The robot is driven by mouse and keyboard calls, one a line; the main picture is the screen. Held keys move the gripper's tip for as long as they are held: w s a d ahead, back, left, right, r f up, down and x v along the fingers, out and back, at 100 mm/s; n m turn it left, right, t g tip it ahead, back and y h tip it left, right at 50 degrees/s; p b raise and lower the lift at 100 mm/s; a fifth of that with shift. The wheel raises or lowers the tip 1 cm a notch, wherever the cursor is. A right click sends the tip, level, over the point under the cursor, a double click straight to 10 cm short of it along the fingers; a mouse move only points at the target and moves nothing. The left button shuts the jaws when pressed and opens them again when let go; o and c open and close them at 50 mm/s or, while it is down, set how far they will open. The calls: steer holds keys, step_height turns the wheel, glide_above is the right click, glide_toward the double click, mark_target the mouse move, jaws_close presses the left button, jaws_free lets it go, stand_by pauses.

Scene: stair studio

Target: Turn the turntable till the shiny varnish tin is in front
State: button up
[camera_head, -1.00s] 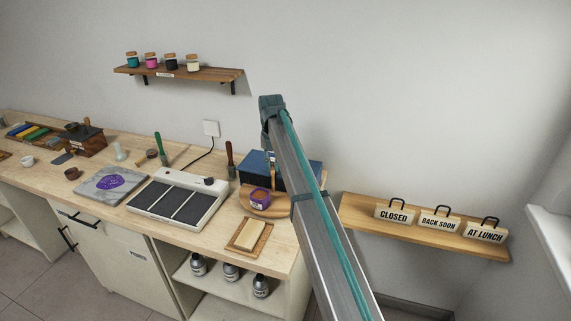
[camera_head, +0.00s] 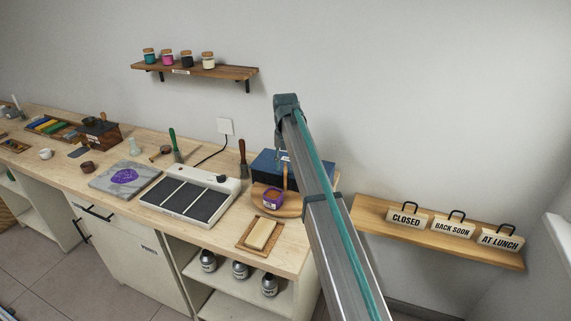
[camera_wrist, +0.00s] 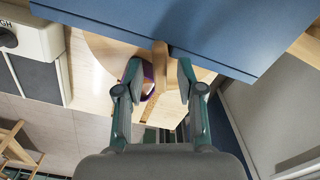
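The round wooden turntable (camera_head: 291,212) sits on the right end of the bench, partly hidden by my arm. A tub with a purple label (camera_head: 272,198) stands at its front left. An upright wooden peg (camera_head: 285,176) rises at the turntable. I cannot pick out a shiny varnish tin; part of the turntable is hidden. In the wrist view my gripper (camera_wrist: 160,72) is open, with one finger on each side of the wooden peg (camera_wrist: 160,62) and gaps showing beside it. The purple tub (camera_wrist: 149,78) shows partly behind the left finger. The turntable's edge (camera_wrist: 98,45) shows at left.
A blue box (camera_head: 265,161) stands right behind the turntable and fills the top of the wrist view (camera_wrist: 230,30). A panelled device (camera_head: 190,200) lies to the left. A framed pale block (camera_head: 261,234) lies in front. A sign shelf (camera_head: 440,236) is at right.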

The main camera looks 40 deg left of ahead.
step_height(320, 180, up, 12)
stand_by(0.8)
